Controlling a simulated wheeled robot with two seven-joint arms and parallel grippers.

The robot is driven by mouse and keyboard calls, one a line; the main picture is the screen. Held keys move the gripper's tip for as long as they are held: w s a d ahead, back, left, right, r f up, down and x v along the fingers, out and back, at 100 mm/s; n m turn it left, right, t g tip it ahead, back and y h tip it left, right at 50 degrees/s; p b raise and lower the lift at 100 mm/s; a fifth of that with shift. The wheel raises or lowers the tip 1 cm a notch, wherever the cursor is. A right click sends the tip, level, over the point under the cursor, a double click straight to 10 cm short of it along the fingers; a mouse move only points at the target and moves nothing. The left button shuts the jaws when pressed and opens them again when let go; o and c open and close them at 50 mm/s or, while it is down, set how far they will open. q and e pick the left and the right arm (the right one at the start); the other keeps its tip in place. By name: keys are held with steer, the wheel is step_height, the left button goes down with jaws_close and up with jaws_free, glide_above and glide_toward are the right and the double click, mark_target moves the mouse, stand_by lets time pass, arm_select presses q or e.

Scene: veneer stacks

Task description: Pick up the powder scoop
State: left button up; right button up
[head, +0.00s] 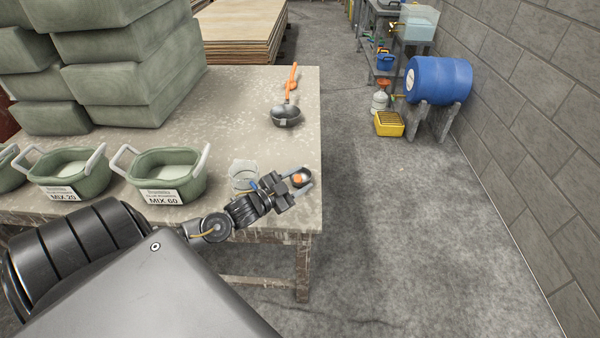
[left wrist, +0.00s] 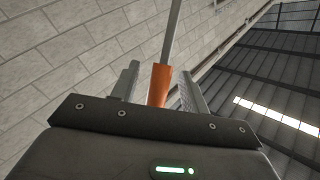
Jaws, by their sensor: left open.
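A small round metal piece with an orange part (head: 299,179) is at the table's near right corner, partly hidden by my left gripper (head: 287,186). It looks like a scoop seen nearly end-on. In the left wrist view an orange grip (left wrist: 159,84) with a thin metal shaft shows between the two open fingers; whether they touch it I cannot tell. Farther back on the table lies a ladle-like tool (head: 285,116) with a dark round bowl and an orange handle. Which of the two is the powder scoop is not marked. My right gripper is not in view.
Green tubs, labelled MIX 20 (head: 46,184) and MIX 60 (head: 145,190), stand left of my gripper. A clear container (head: 243,174) sits beside it. Green blocks are stacked at the back left. The table (head: 225,110) is bare around the ladle-like tool; floor lies right.

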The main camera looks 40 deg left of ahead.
arm_select(q)
steer(key=shift+w+d, duration=0.15)
steer(key=shift+w, duration=0.8)
steer(key=c, duration=1)
steer(key=shift+r, duration=0.1)
